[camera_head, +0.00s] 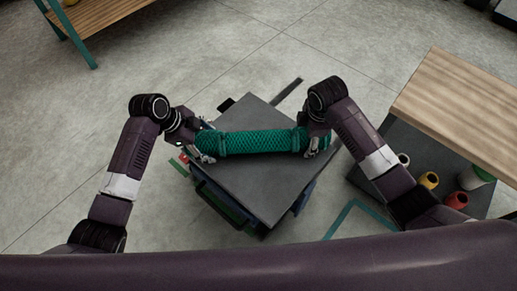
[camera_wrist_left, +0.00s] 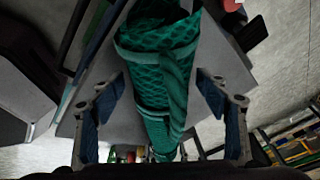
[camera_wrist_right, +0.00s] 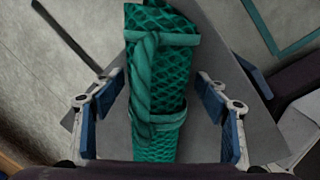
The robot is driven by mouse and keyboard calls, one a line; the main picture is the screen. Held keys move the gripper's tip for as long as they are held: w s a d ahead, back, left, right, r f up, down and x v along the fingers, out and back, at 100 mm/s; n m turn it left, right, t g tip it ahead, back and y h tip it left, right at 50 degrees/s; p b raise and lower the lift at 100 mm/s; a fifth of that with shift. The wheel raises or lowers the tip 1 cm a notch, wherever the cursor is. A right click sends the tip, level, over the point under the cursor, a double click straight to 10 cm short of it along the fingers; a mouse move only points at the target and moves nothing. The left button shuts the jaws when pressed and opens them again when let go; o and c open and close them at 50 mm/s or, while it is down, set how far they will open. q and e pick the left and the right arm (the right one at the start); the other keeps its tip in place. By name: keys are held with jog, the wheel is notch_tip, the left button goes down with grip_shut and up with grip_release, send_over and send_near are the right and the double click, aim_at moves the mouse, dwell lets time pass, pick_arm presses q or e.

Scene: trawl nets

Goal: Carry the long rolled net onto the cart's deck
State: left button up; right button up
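The long rolled net (camera_head: 250,141) is a green mesh roll with tied bands. It lies crosswise over the dark grey deck (camera_head: 262,190) of the cart in the head view and looks to rest on it; its left end reaches the deck's left edge. My left gripper (camera_head: 204,152) is around the net's left end; in the left wrist view its fingers stand apart with gaps on both sides of the net (camera_wrist_left: 158,75). My right gripper (camera_head: 314,148) is around the right end; in the right wrist view its fingers are also spread, clear of the net (camera_wrist_right: 160,80).
A wooden-topped bench (camera_head: 462,105) stands at the right, with several coloured spools on a lower grey shelf, including a red one (camera_head: 456,200). Another wooden table (camera_head: 95,14) is at the upper left. The concrete floor behind the cart is mostly clear.

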pick_arm(q)
jog(key=shift+o, duration=0.5)
pick_arm(e)
jog(key=shift+o, duration=0.7)
pick_arm(q)
jog(key=v, duration=1.1)
jog(key=shift+a+r, duration=0.1)
jog(key=shift+r, duration=0.4)
pick_arm(e)
jog(key=shift+r, duration=0.2)
pick_arm(q)
jog(key=shift+s, duration=0.1)
pick_arm(e)
notch_tip(320, 180, up, 12)
jog(key=s, duration=0.2)
jog(key=shift+s+f, duration=0.15)
jog(key=shift+f, duration=0.1)
